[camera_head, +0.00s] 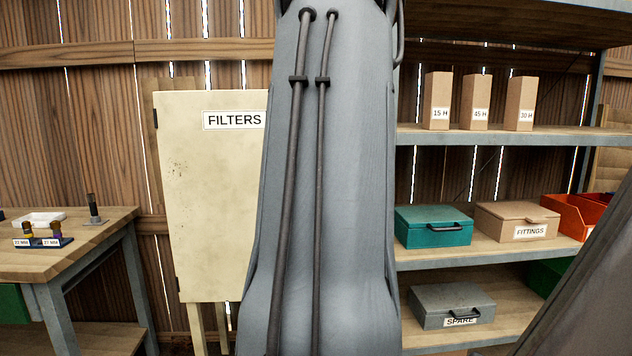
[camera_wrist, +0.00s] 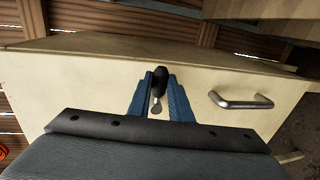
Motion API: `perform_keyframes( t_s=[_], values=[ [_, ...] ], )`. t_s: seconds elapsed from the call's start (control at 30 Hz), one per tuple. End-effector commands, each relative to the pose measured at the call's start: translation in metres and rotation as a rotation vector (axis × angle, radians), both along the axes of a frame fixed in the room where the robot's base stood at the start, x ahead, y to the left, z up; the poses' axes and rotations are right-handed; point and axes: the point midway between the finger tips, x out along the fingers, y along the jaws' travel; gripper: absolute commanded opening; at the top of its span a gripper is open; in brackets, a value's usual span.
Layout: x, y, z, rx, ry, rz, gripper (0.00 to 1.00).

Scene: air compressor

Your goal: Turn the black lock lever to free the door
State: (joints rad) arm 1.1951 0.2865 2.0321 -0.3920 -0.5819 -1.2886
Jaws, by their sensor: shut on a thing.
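In the wrist view, the black lock lever (camera_wrist: 160,80) stands on the cream cabinet door (camera_wrist: 85,75), with a small round metal piece at its lower end. My gripper (camera_wrist: 160,86) has its blue fingers on both sides of the lever and is shut on it. The lever points roughly up in this view. A metal bar handle (camera_wrist: 241,101) is on the door to the right of the lever. In the head view, the cream cabinet (camera_head: 212,200) bears a FILTERS label (camera_head: 233,120). My arm hides its right part, the lever and my gripper there.
A wooden workbench (camera_head: 90,232) with small labelled parts stands at the left. Metal shelving (camera_head: 480,136) at the right holds cardboard boxes (camera_head: 437,100), a teal case (camera_head: 433,226), a FITTINGS box (camera_head: 517,220) and a grey SPARE case (camera_head: 452,304). A plank wall (camera_head: 90,120) is behind.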

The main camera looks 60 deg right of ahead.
Motion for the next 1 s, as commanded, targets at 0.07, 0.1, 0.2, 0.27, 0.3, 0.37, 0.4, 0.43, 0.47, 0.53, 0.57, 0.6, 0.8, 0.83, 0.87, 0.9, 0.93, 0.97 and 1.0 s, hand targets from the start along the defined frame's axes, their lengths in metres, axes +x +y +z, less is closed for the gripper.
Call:
perform_keyframes(
  t_s=[0.07, 0.1, 0.2, 0.27, 0.3, 0.37, 0.4, 0.43, 0.47, 0.53, 0.57, 0.6, 0.8, 0.83, 0.87, 0.9, 0.93, 0.97, 1.0],
  values=[
    [-0.001, -0.0013, 0.0016, -0.007, 0.004, -0.002, 0.0],
    [-0.0015, -0.0017, 0.0018, -0.008, 0.006, -0.002, 0.0],
    [-0.0014, -0.0016, 0.0023, -0.01, 0.007, -0.002, 0.0],
    [-0.001, -0.0015, 0.0024, -0.01, 0.007, -0.001, 0.0],
    [-0.0008, -0.0014, 0.0025, -0.01, 0.007, -0.001, 0.0],
    [-0.0006, -0.0013, 0.0026, -0.01, 0.007, 0.0, 0.0],
    [-0.0003, -0.0012, 0.0027, -0.01, 0.007, 0.0, 0.0],
    [-0.0002, -0.0011, 0.0027, -0.01, 0.007, 0.0, 0.0],
    [0.0, -0.001, 0.0028, -0.01, 0.006, 0.001, 0.23],
    [0.0, -0.001, 0.0025, -0.009, 0.006, 0.0, 0.35],
    [-0.0003, -0.001, 0.0023, -0.009, 0.006, 0.0, 0.37],
    [-0.0005, -0.0011, 0.0021, -0.008, 0.007, 0.0, 0.37],
    [-0.0014, -0.0013, 0.0013, -0.006, 0.006, -0.002, 0.37],
    [-0.0016, -0.0009, 0.0014, -0.006, 0.006, -0.002, 0.37],
    [-0.0021, -0.0003, 0.0015, -0.006, 0.006, -0.002, 0.37],
    [-0.0031, 0.001, 0.002, -0.006, 0.006, -0.002, 0.37],
    [-0.0041, 0.0026, 0.0026, -0.006, 0.006, -0.002, 0.37],
    [-0.0055, 0.0047, 0.0035, -0.007, 0.005, -0.002, 0.37],
    [-0.0078, 0.0083, 0.0045, -0.007, 0.005, -0.002, 0.37]
  ],
)
